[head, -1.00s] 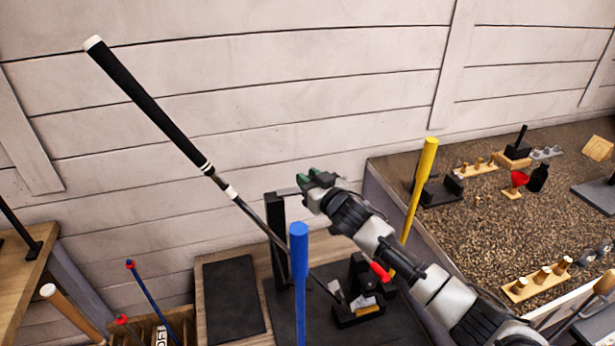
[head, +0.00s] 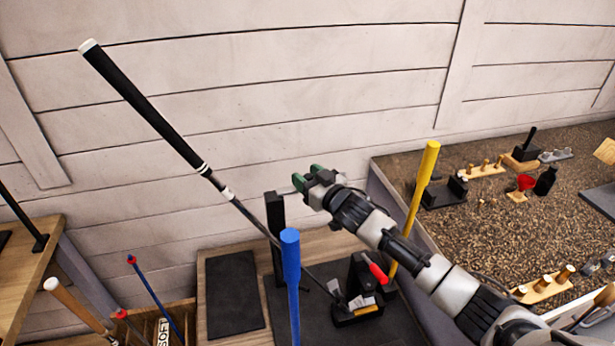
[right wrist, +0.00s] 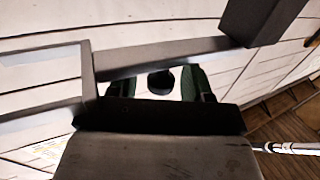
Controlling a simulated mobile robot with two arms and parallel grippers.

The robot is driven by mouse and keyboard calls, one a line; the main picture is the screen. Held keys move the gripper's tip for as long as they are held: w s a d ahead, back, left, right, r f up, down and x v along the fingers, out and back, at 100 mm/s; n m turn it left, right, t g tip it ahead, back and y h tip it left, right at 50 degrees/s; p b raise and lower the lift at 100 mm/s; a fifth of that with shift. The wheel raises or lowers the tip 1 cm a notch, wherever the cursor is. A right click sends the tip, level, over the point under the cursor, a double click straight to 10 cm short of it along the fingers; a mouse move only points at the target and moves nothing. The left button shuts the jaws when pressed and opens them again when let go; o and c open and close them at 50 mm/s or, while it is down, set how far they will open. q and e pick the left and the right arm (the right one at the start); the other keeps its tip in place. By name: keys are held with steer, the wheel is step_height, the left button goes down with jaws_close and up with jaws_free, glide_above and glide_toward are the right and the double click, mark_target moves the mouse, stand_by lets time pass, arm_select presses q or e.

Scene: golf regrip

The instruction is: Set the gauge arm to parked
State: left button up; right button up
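The gauge arm (head: 287,191) is a thin grey bar at the top of a black post (head: 275,230) on the dark bench base. In the right wrist view the bar (right wrist: 165,60) runs across from the post (right wrist: 265,18), with a grey open-ended frame (right wrist: 92,75) at its left end. My right gripper (head: 311,177), with green fingertips, is at the bar's free end. Its fingers (right wrist: 160,85) stand apart in the wrist view, with a dark round thing between them. I cannot tell whether they touch the bar. My left gripper is not in view.
A golf club (head: 145,110) with a black grip slants up left, beside the post. A blue-topped post (head: 291,265) and a yellow post (head: 425,170) flank my right arm. A clamp with a red handle (head: 375,269) stands below. A black mat (head: 233,293) lies left.

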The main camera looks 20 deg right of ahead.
steer(key=shift+s+d, duration=0.1)
steer(key=shift+s, duration=0.15)
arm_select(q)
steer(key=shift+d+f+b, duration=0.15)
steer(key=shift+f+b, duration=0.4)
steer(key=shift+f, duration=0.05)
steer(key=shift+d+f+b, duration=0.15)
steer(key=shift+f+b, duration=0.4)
arm_select(e)
steer(key=v, duration=1)
steer(key=shift+s, duration=0.15)
steer(key=shift+d, duration=0.1)
